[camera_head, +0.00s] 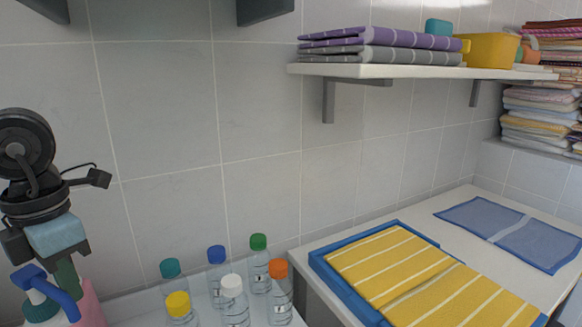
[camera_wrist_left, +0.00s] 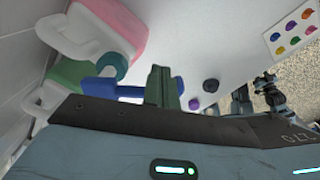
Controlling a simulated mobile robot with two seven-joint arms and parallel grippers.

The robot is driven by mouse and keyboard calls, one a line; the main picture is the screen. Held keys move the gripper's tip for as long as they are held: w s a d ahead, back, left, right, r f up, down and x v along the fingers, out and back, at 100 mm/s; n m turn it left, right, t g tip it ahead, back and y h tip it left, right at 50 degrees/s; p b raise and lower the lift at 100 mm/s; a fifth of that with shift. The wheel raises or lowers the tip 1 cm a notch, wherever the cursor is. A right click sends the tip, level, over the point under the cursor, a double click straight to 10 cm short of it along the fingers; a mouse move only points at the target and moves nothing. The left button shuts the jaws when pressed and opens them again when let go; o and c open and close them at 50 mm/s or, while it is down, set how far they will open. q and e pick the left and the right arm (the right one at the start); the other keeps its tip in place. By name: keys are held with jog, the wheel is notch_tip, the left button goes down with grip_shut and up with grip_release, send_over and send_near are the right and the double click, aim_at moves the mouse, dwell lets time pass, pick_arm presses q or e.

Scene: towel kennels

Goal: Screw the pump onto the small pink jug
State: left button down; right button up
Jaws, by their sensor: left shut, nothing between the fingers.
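The blue pump (camera_head: 50,289) with its teal collar stands upright at the lower left of the head view. In the left wrist view the pump (camera_wrist_left: 104,88) lies at the neck of a pink and white jug (camera_wrist_left: 117,22); I cannot tell whether it is threaded on. A pink jug part (camera_head: 91,307) shows beside the pump in the head view. My left gripper (camera_head: 68,277) is shut and empty, with green fingers pointing down close beside the blue nozzle. Its fingertips also show in the left wrist view (camera_wrist_left: 163,86). My right gripper is not in view.
Several clear bottles with coloured caps, one orange (camera_head: 279,290), stand right of the jugs. A second jug with a white handle (camera_wrist_left: 42,104) is close to the pump. A blue tray (camera_head: 335,277) holds yellow towels. A wall shelf (camera_head: 400,71) holds folded towels.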

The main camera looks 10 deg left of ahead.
pick_arm(q)
jog(key=shift+s, duration=0.1)
jog(key=shift+s, duration=0.6)
jog(key=shift+s, duration=0.15)
dwell(0.3)
jog(key=shift+s+a, duration=0.2)
jog(key=shift+s, duration=0.3)
jog(key=shift+s, duration=0.15)
jog(key=shift+s+a+p, duration=0.25)
jog(key=shift+s+p, duration=0.05)
jog(key=shift+s, duration=0.2)
jog(key=shift+s+a, duration=0.15)
jog(key=shift+s, duration=0.05)
dwell(0.3)
